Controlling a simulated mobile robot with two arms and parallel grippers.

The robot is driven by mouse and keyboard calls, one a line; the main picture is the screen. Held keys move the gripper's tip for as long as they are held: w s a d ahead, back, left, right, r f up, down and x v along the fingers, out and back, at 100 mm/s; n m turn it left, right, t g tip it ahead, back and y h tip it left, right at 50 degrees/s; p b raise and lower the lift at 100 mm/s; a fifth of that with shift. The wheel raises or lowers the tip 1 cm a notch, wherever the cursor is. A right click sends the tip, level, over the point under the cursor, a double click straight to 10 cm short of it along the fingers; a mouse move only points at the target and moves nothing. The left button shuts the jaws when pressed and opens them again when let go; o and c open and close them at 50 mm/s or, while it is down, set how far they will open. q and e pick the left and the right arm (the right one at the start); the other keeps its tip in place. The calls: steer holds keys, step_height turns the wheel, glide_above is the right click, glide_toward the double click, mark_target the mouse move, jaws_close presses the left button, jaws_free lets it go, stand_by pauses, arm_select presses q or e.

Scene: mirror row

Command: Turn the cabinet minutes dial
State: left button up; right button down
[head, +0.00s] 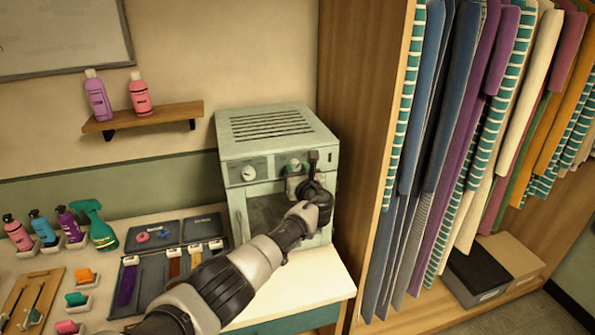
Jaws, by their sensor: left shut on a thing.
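The cabinet (277,150) is a pale green box with a vented top and a dark window in its front door, standing on the white counter. Two dials sit on its upper front. The left-hand dial (249,173) is pale and fully in sight. The right-hand dial (294,164) is partly covered by my left gripper (299,172). My left gripper is shut on the right-hand dial, its arm reaching in from below. The dial labels are too small to read, so I cannot tell which is the minutes dial. My right gripper is out of view.
A wooden wardrobe (357,120) with hanging clothes stands close right of the cabinet. A wall shelf (145,117) holds two bottles.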

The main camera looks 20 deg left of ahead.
arm_select(q)
steer(key=shift+r, duration=0.2)
steer(key=o, duration=0.6)
steer(key=shift+c, duration=0.2)
steer(key=o, duration=0.4)
steer(key=shift+w+f, duration=0.1)
steer(key=shift+f, duration=0.05)
steer(key=shift+c, duration=0.2)
steer(key=shift+s+d+f, duration=0.1)
steer(key=shift+s+d, duration=0.3)
steer(key=shift+s, duration=0.2)
steer(key=b+v, duration=0.2)
steer(key=v, duration=0.7)
steer(key=shift+s, duration=0.15)
steer(key=shift+d, duration=0.1)
